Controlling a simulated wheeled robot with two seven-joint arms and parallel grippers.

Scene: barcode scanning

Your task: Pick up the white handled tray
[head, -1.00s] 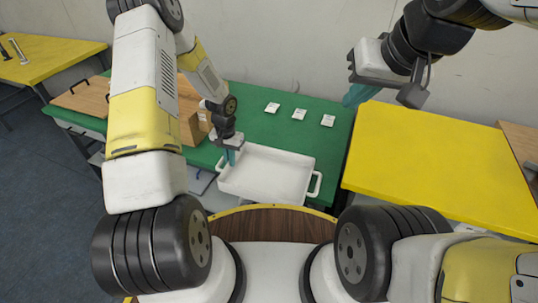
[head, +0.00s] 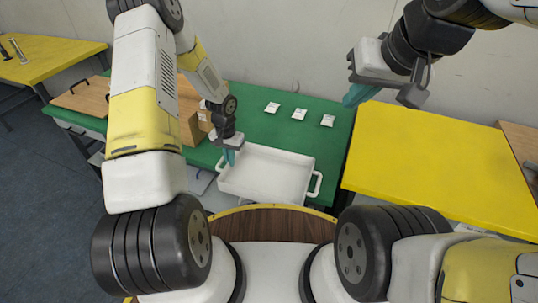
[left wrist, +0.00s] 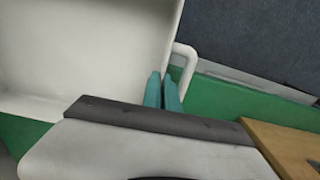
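The white handled tray (head: 268,178) lies on the green table in the head view, with a loop handle at its left and right ends. My left gripper (head: 229,157) is at the tray's left end. In the left wrist view its teal fingers (left wrist: 163,90) are close together at the tray's rim, just beside the white handle bar (left wrist: 187,62). They look closed on the tray's edge, but the contact itself is hidden. My right gripper (head: 357,95) hangs raised near the wall, clear of the tray; its finger gap cannot be made out.
The green table (head: 255,120) holds several small white packets (head: 299,114) at the back. A brown box (head: 196,124) stands left of the tray, partly behind my left arm. A yellow table (head: 430,160) on the right is clear. A wooden board (head: 82,97) lies at left.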

